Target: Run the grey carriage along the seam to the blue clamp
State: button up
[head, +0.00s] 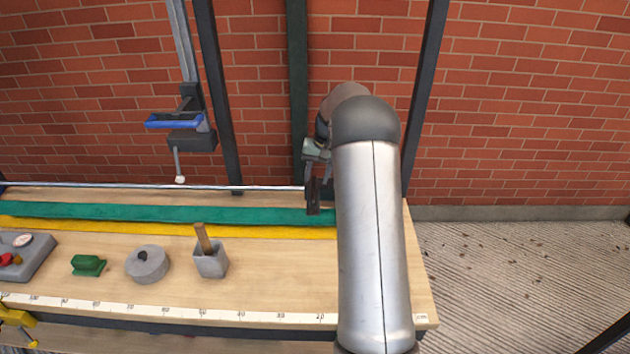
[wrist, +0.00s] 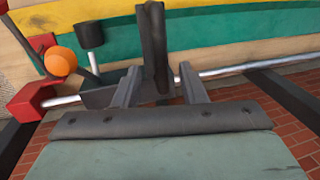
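My gripper (wrist: 158,72) is open in the wrist view, with a finger on each side of a dark grey upright bar (wrist: 154,35) and small gaps visible. The bar seems to belong to the grey carriage (wrist: 100,97), a dark block on the silver rail (wrist: 230,70). In the head view my gripper (head: 318,185) is at the rail's right part, partly behind my arm; the dark bar (head: 313,197) shows below it. Green (head: 150,212) and yellow (head: 110,229) strips run beside the rail.
A red clamp (wrist: 25,102) and orange ball (wrist: 61,61) sit left of the carriage in the wrist view. A blue-handled tool (head: 175,121) hangs above the rail. A grey cup (head: 211,263), round weight (head: 147,265) and green block (head: 88,264) stand in front of the strips.

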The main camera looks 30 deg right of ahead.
aim_at(313, 187)
jog(key=shift+x, duration=1.7)
grip_shut()
jog(key=shift+a, duration=0.1)
